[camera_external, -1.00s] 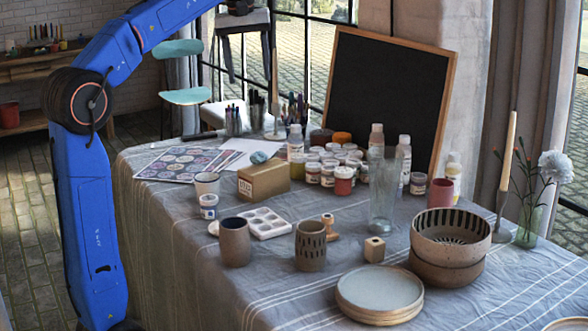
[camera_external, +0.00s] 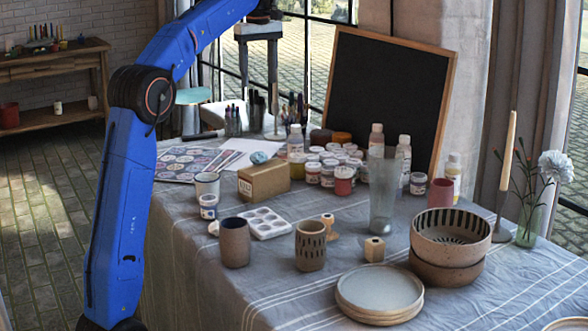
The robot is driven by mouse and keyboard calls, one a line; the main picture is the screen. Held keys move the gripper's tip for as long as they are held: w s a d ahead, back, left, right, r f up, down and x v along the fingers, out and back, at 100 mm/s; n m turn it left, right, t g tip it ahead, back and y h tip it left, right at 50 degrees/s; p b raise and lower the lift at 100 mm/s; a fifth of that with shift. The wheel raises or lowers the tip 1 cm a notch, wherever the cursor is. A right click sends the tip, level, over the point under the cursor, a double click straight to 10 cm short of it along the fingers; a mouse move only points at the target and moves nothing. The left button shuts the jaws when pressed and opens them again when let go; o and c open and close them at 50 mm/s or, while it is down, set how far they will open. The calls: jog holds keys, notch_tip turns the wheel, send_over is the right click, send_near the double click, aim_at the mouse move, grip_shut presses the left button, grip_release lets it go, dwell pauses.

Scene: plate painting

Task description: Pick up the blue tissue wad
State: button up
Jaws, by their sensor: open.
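The blue tissue wad (camera_external: 259,158) is a small crumpled light-blue ball. It sits on top of, or just behind, the back left edge of a tan cardboard box (camera_external: 264,180) on the table; I cannot tell which. My blue arm rises at the left and runs out of the top of the picture. My gripper is outside the picture, so its place relative to the wad does not show.
The cloth-covered table (camera_external: 300,288) is crowded. Paint jars (camera_external: 343,181) and bottles stand right of the box, with a tall clear glass (camera_external: 384,200) nearby. A cup (camera_external: 207,186), a white palette (camera_external: 263,223) and printed sheets (camera_external: 185,164) lie around it. A blackboard (camera_external: 388,98) stands behind.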

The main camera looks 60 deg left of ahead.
send_over(259, 152)
notch_tip(259, 152, down, 17)
jog(key=shift+d+r, duration=0.1)
jog(key=shift+a+f, duration=0.15)
jog(key=shift+f, duration=1.2)
jog(key=shift+a+f, duration=0.1)
jog(key=shift+f, duration=1.2)
jog(key=c, duration=1.2)
jog(key=shift+c, duration=0.6)
